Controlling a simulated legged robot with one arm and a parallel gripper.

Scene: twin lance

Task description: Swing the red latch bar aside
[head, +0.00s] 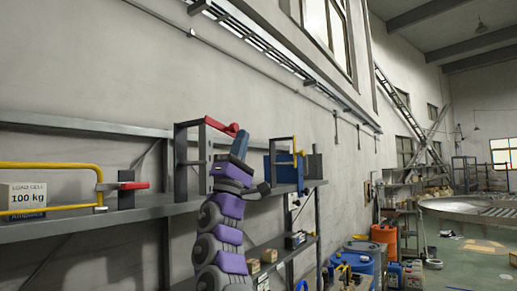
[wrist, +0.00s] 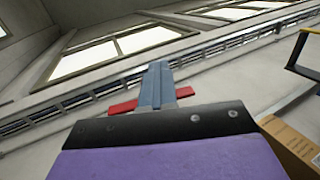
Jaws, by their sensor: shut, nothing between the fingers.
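The red latch bar (head: 219,126) sits at the top of a dark grey frame (head: 181,160) on the shelf, with a rounded red end at its right. My gripper (head: 240,142) points up just below and right of that end, its blue-grey fingers shut and empty. In the wrist view the fingers (wrist: 157,82) stand in front of the red bar (wrist: 124,107), which shows on both sides of them and is partly hidden. I cannot tell whether they touch it.
Left on the shelf (head: 70,228) are a yellow bar frame (head: 50,165), a box marked 100 kg (head: 27,197) and a red-handled clamp (head: 133,185). Right of my arm stand a blue box (head: 287,168) and a yellow-edged frame (head: 294,150). Barrels (head: 357,257) stand on the floor.

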